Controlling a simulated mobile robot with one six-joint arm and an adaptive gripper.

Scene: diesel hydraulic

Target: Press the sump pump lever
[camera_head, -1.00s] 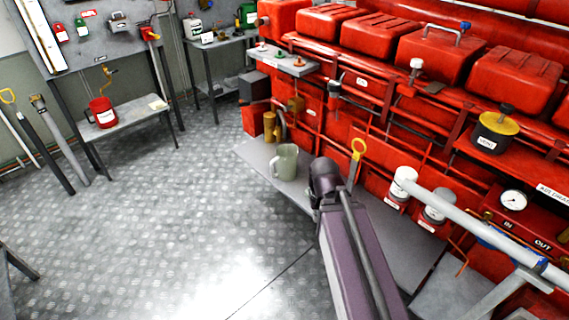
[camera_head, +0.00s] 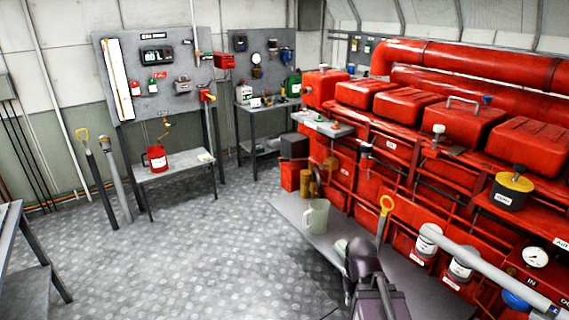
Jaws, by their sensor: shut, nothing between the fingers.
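No part in view is readably labelled as the sump pump lever, so I cannot tell which it is. A red-handled fitting (camera_head: 207,95) sits at the right post of the tool bench at the back left. My purple-grey arm link and its rounded joint rise from the bottom edge, right of centre, in front of the grey ledge (camera_head: 290,212). My gripper does not show.
A pale green mug (camera_head: 317,216) stands on the ledge, with a smaller pale cup (camera_head: 340,246) close to my arm. A grey pipe (camera_head: 490,262) crosses the lower right. The chequered floor (camera_head: 210,250) at left centre is clear.

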